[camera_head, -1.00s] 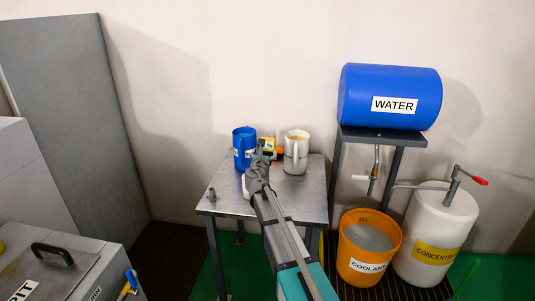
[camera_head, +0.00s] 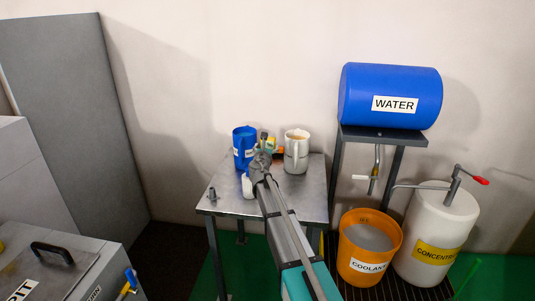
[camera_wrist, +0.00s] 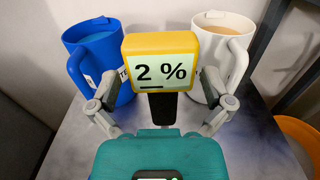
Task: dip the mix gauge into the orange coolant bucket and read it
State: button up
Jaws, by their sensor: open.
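The mix gauge (camera_wrist: 160,45) has a yellow case and a dark stem, and its screen reads "2 %" in the wrist view. In the head view it is a small yellow patch (camera_head: 272,143) behind my gripper (camera_head: 263,146), on the steel table. My gripper's fingers (camera_wrist: 158,92) stand open on either side of the gauge's stem. The orange coolant bucket (camera_head: 391,262) stands on the floor right of the table, holding greyish liquid. Its rim shows at the wrist view's right edge (camera_wrist: 305,139).
A blue jug (camera_head: 244,140) and a white jug (camera_head: 297,157) stand close on either side of the gauge. A blue water drum (camera_head: 390,85) sits on a stand with a tap above the bucket. A white concentrate drum (camera_head: 432,215) with a pump is beside the bucket.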

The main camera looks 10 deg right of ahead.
jog(key=shift+x, duration=1.05)
jog(key=c, duration=1)
jog(key=shift+r, duration=0.2)
